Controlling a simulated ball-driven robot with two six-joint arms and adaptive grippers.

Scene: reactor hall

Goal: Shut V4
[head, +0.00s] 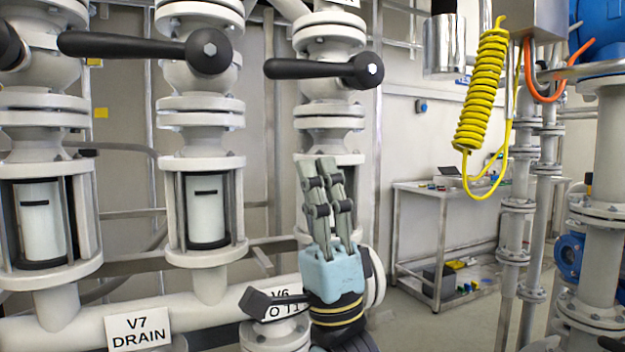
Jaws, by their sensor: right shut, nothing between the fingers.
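No V4 label can be read in the head view, so I cannot tell which valve it is. Two black lever handles, the middle one (130,46) and the right one (310,69), lie level across their vertical pipes, pointing left from their hubs. A third lever hub (9,46) is cut off at the left edge. A label above the right valve is mostly cut off at the top. My right gripper (319,168) points up, shut and empty, below the right lever and apart from it. It hides much of the pipe section behind. My left gripper is not in view.
Below are a V7 DRAIN sign (138,332) and a partly hidden V6 sign (283,300), with a black handle (268,301) beside my right gripper. A yellow coiled hose (482,88) hangs at right. A bench (440,190) stands behind; floor between is open.

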